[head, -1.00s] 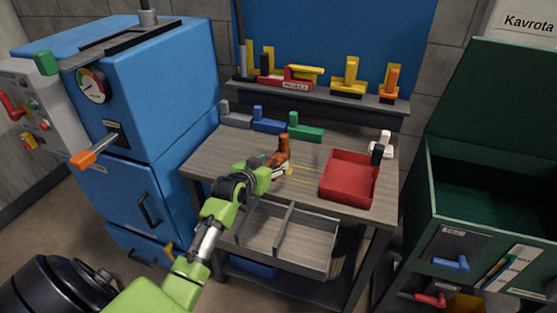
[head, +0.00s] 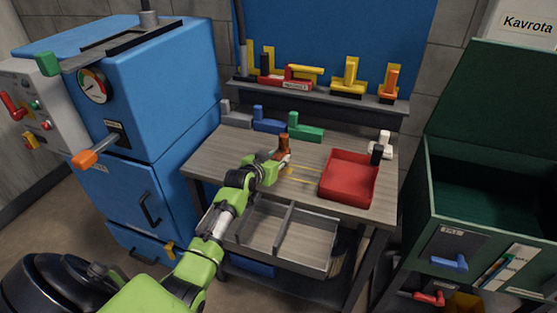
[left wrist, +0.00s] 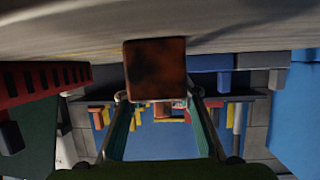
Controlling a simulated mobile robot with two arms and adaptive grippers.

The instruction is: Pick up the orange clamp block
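The orange clamp block (head: 283,146) stands on the workbench left of the red tray. It looks brownish orange, with an upright post, and its lower part is partly hidden by my gripper. My left gripper (head: 279,160) is low at the near side of the block. In the left wrist view the block (left wrist: 155,68) fills the space just ahead of the fingertips. The two fingers (left wrist: 157,97) are apart, one at each side of the block's width, with no clear grip on it. My right gripper is not in view.
The red tray (head: 347,196) stands right of the block. Grey, blue (head: 268,123) and green (head: 305,130) blocks line the bench's back, with a white one (head: 381,148) at the right. A shelf (head: 320,94) holds yellow and red pieces. Bare bench (head: 225,155) lies at the left.

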